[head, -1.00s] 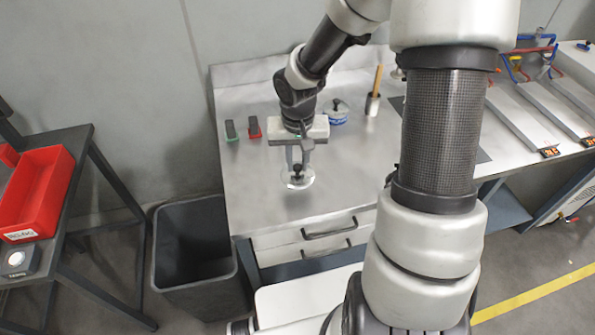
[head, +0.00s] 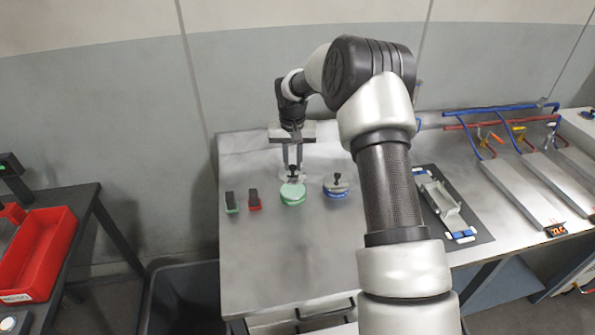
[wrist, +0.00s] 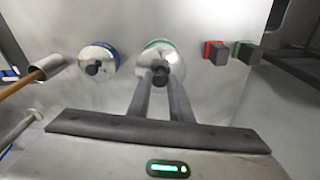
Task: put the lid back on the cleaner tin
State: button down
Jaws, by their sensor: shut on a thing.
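My gripper (head: 292,168) is shut on the black knob of a silver lid (wrist: 148,73). In the head view the lid (head: 283,179) is at the back edge of a green tin (head: 293,197). In the wrist view the lid covers most of the tin, and the green rim (wrist: 158,42) shows beyond it. I cannot tell whether the lid touches the tin. A blue tin (head: 338,193) stands just to the right in the head view, with its own silver, black-knobbed lid on. It also shows in the wrist view (wrist: 112,52).
A red block (head: 254,203) and a green block (head: 231,207) with dark tops stand left of the green tin. A dark mat (head: 481,228) with a white holder lies to the right. The front of the steel counter (head: 270,260) is clear.

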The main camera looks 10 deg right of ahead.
aim_at(293, 173)
jog(key=shift+w+f, duration=0.15)
jog(key=shift+w, duration=0.15)
jog(key=shift+f+b, duration=1.75)
jog(key=shift+f, duration=1.35)
jog(key=shift+f+b, duration=0.15)
jog(key=shift+b, duration=0.55)
jog(key=c, duration=1)
grip_release()
